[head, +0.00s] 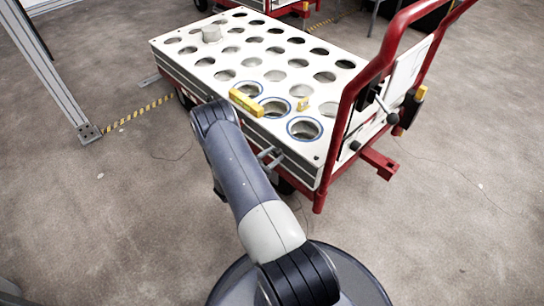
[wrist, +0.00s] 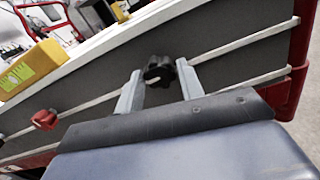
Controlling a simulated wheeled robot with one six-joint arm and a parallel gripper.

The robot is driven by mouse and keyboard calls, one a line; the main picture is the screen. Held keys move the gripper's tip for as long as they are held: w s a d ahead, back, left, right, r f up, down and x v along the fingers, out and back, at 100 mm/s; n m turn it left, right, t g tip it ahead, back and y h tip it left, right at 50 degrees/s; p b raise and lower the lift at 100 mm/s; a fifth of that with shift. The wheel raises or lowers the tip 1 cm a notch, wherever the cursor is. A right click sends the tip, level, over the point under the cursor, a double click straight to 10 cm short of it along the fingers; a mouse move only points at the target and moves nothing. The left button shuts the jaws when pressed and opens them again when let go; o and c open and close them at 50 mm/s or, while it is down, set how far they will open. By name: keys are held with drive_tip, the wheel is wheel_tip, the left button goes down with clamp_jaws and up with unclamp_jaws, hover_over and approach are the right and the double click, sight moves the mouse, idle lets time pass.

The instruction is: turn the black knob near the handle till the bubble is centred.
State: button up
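In the wrist view a black lobed knob (wrist: 158,70) sits on the cart's grey side panel, near the red frame at the right. My gripper (wrist: 160,78) is open, one finger on each side of the knob in the picture. I cannot tell whether the fingers touch it. In the head view my gripper (head: 271,158) is at the cart's near side; I cannot make out this knob there.
A red knob (wrist: 44,119) sits on the same panel, left of the black one. The white cart top (head: 182,64) has rows of round holes and a light cylinder (head: 211,34). The red handle (head: 352,85) rises at the right.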

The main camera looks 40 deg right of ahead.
drive_tip(key=c, duration=0.5)
drive_tip(key=shift+f+n+b, duration=0.1)
drive_tip(key=shift+n+b, duration=0.55)
drive_tip(key=shift+n, duration=1.85)
drive_tip(key=o, duration=1)
drive_tip(key=a+p, duration=0.2)
drive_tip(key=a, duration=0.8)
drive_tip(key=shift+s+a, duration=0.4)
